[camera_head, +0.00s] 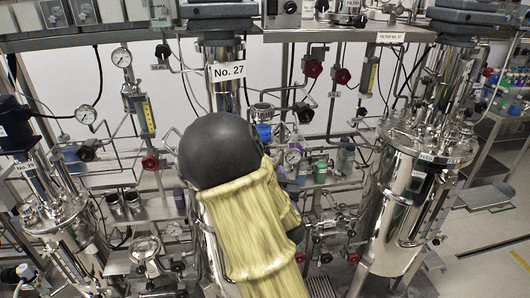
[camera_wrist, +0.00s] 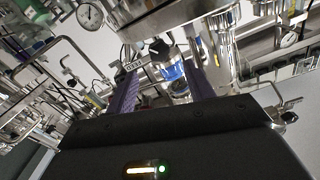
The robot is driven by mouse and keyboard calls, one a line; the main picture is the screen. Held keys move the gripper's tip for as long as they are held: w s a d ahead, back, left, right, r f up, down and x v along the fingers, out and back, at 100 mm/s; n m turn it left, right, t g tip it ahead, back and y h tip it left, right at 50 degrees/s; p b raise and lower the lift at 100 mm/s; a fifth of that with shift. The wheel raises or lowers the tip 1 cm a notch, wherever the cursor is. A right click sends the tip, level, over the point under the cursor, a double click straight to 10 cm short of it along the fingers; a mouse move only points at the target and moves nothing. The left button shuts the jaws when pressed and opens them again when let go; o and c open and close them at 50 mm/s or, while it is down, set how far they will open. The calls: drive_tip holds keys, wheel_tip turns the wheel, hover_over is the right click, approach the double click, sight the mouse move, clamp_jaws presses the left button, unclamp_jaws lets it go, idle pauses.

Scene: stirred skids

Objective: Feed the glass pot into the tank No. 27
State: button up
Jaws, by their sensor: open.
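Tank No. 27 is the steel vessel in the middle of the head view, under its label (camera_head: 228,72). My yellow-sleeved arm covers most of its body, and its steel column (camera_head: 225,100) shows above. In the wrist view my gripper (camera_wrist: 163,68) is open, with two purple fingers apart. A clear glass vessel with blue contents (camera_wrist: 174,72) appears between or beyond the fingers; I cannot tell whether it is the glass pot or how far off it is. In the head view my gripper is hidden behind my arm.
Another steel tank (camera_head: 405,205) stands at the right, and a smaller one (camera_head: 62,225) at the left. Several bottles (camera_head: 320,168) stand on the shelf behind. Gauges, valves and pipes crowd around. Open floor (camera_head: 490,235) shows at the far right.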

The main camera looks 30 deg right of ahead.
drive_tip(key=p+x, duration=0.3)
drive_tip(key=x, duration=0.4)
drive_tip(key=shift+d+f+p, duration=0.1)
drive_tip(key=shift+f+p, duration=0.05)
drive_tip(key=shift+p, duration=0.2)
drive_tip(key=shift+c, duration=0.4)
